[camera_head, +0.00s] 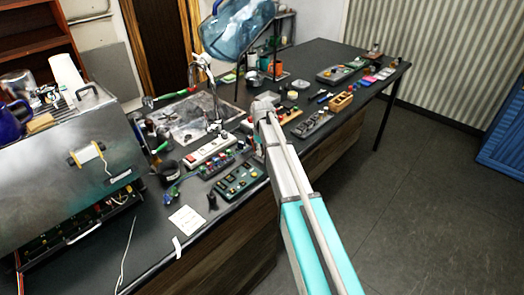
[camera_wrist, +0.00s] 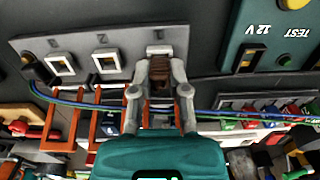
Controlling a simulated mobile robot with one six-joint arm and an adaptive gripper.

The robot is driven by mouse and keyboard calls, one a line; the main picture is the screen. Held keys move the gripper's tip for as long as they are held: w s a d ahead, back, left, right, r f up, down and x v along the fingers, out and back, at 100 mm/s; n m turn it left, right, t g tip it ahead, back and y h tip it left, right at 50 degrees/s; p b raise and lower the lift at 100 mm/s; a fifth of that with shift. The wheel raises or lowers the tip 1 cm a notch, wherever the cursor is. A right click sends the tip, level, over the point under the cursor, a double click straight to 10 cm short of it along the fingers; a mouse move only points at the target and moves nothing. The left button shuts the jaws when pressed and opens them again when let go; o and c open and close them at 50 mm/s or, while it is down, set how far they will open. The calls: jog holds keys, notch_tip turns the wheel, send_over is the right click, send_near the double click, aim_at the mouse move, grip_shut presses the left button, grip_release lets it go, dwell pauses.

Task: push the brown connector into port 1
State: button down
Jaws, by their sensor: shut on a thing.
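My gripper (camera_wrist: 160,76) is shut on the brown connector (camera_wrist: 160,82), which sits between the two grey fingertips in the wrist view. The connector's far end is at the third opening of a grey port panel (camera_wrist: 205,42), in line with a small mark that looks like a 1. I cannot tell how deep it sits. Two open white-framed ports (camera_wrist: 107,60) and (camera_wrist: 62,65) are to its left. Blue and green wires (camera_wrist: 75,102) run behind the fingers. In the head view my arm reaches over the bench and hides the connector.
A green board marked TEST 12 V (camera_wrist: 268,38) is right of the panel. Orange prongs (camera_wrist: 90,120) stand close left of my gripper. A black plug (camera_wrist: 36,72) is at the panel's left end. The bench (camera_head: 335,55) holds a sink, a blue jug (camera_head: 237,35) and a metal brewer (camera_head: 60,165).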

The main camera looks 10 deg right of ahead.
dwell(0.4)
jog(key=c, duration=0.5)
grip_release()
jog(key=shift+c, duration=0.2)
jog(key=shift+r, duration=0.15)
